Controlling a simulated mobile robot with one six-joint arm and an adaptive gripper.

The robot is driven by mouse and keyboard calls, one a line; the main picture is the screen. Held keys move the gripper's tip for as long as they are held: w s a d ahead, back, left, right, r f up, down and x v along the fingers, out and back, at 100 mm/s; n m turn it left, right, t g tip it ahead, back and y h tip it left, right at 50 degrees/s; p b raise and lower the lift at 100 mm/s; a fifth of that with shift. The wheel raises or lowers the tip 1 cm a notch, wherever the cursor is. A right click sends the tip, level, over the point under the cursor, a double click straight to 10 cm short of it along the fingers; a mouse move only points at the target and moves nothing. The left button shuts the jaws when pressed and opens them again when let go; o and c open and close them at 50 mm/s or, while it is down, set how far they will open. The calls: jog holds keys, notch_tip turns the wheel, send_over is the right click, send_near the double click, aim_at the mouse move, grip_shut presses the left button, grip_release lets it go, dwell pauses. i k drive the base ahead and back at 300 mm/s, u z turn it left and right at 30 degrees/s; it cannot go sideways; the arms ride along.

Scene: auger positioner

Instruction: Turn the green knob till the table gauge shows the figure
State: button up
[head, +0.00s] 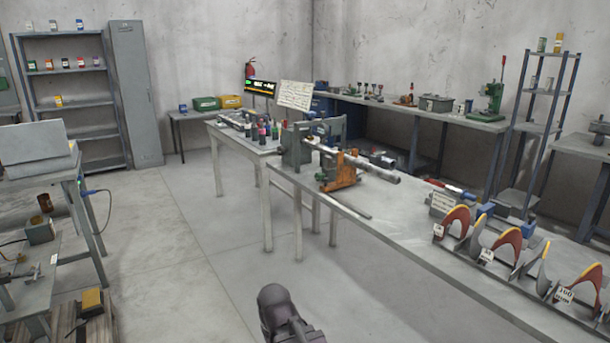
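The machine on the long grey bench has a grey headstock (297,146), a long metal tube (375,172) running right from it, and an orange carriage (345,170) with a small green part low on its left side. I cannot tell whether that part is the green knob. A dark display (262,87) with small lit green and orange characters stands behind the machine; its figures are too small to read. No other table gauge can be made out. Only a dark rounded link of my arm shows at the bottom centre, well away from the machine; my gripper is out of view.
Red-and-grey auger flights (508,240) with white tags stand along the bench's right part. A white sheet (296,95) stands behind the machine. A side table with tools (42,183) is at the left. The floor (190,240) between is clear.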

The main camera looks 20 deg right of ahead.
aim_at(318, 177)
jog(key=u, duration=0.05)
jog(key=i, duration=0.75)
jog(key=z, duration=0.6)
jog(key=i, duration=0.55)
jog(key=z, duration=0.3)
